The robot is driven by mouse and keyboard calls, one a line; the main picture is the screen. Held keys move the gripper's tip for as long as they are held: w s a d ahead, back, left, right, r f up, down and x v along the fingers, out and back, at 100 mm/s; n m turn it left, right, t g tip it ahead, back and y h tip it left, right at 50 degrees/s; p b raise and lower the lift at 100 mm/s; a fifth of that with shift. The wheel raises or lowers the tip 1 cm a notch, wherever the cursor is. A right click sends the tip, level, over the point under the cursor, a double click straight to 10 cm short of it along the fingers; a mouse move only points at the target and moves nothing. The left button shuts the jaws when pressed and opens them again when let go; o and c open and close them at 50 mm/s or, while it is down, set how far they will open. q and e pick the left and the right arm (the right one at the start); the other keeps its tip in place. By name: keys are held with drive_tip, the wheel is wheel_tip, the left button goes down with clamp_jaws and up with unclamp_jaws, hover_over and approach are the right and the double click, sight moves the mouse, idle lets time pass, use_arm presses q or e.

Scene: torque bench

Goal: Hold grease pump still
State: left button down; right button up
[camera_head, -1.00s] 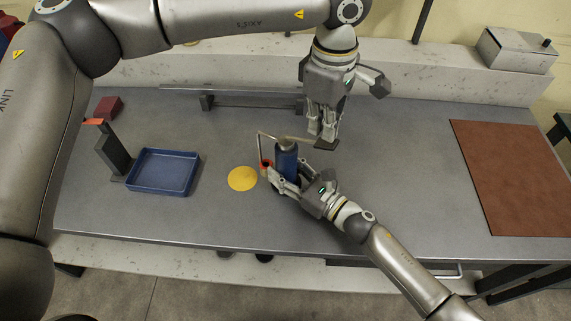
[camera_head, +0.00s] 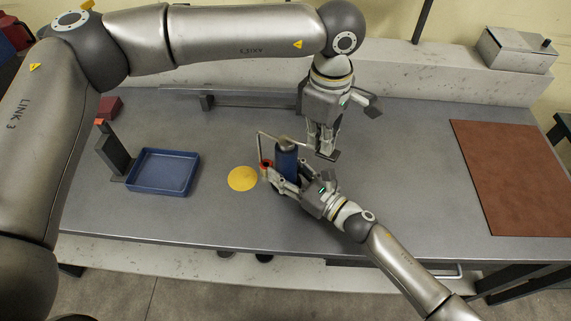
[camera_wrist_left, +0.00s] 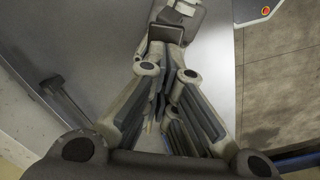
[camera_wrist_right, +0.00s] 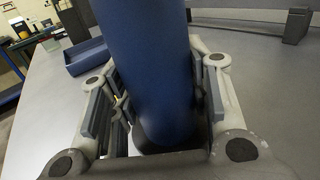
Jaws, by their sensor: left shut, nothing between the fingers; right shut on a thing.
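The grease pump is a blue upright cylinder (camera_head: 287,162) with a pale metal top, standing near the middle of the bench. A thin bent pipe runs from its top down to a red-ringed piece (camera_head: 266,164) on its left. My right gripper (camera_head: 281,181) is shut around the pump's lower body. The blue barrel fills the middle of the right wrist view (camera_wrist_right: 150,65), between the fingers. My left gripper (camera_head: 325,152) is shut and empty, just right of the pump's top. Its closed fingers also show in the left wrist view (camera_wrist_left: 160,95). Whether it touches the pump's lever is unclear.
A yellow disc (camera_head: 242,179) lies left of the pump. A blue tray (camera_head: 163,188) and a dark upright stand (camera_head: 113,153) are further left. A brown mat (camera_head: 515,180) covers the right end. A low rail (camera_head: 250,103) runs behind.

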use_arm(q)
drive_tip(key=shift+f, duration=0.8)
drive_tip(key=shift+r, duration=2.85)
drive_tip(key=shift+f, duration=2.85)
drive_tip(key=shift+r, duration=2.85)
wheel_tip(320, 180, up, 4)
